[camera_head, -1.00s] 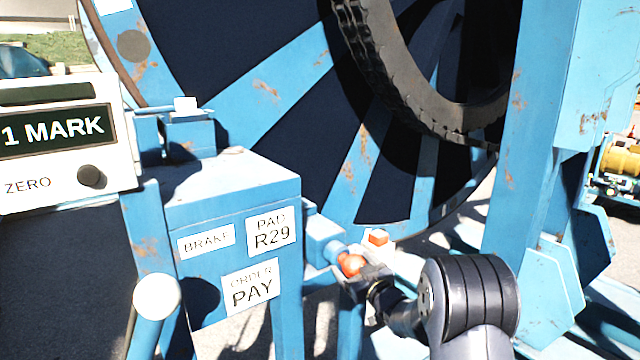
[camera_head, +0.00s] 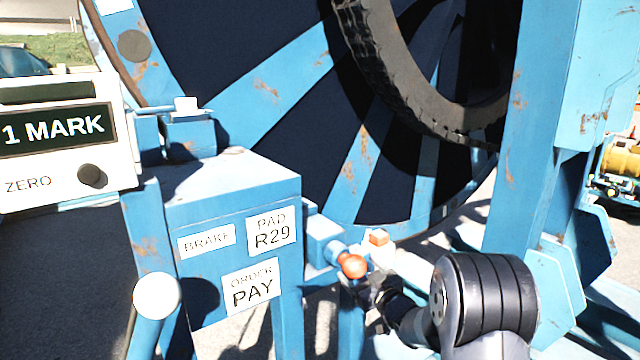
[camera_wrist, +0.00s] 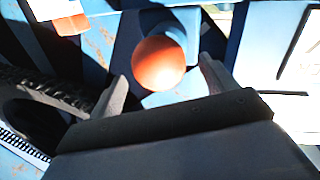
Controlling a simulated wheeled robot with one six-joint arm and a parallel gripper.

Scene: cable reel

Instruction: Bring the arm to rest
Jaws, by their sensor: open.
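My gripper (camera_wrist: 165,88) is open in the wrist view. Its two fingers stand apart on either side of an orange-red ball knob (camera_wrist: 159,62), and I see no clear contact with it. In the head view the knob (camera_head: 353,266) sits on the end of a short blue fitting (camera_head: 326,243) at the right of the brake box.
The blue brake box (camera_head: 190,285) carries labels reading BRAKE, PAD R29 and ORDER PAY. A counter panel (camera_head: 110,165) reads "1 MARK". A blue upright (camera_head: 525,150) rises at right. A small orange block (camera_head: 378,237) is close by.

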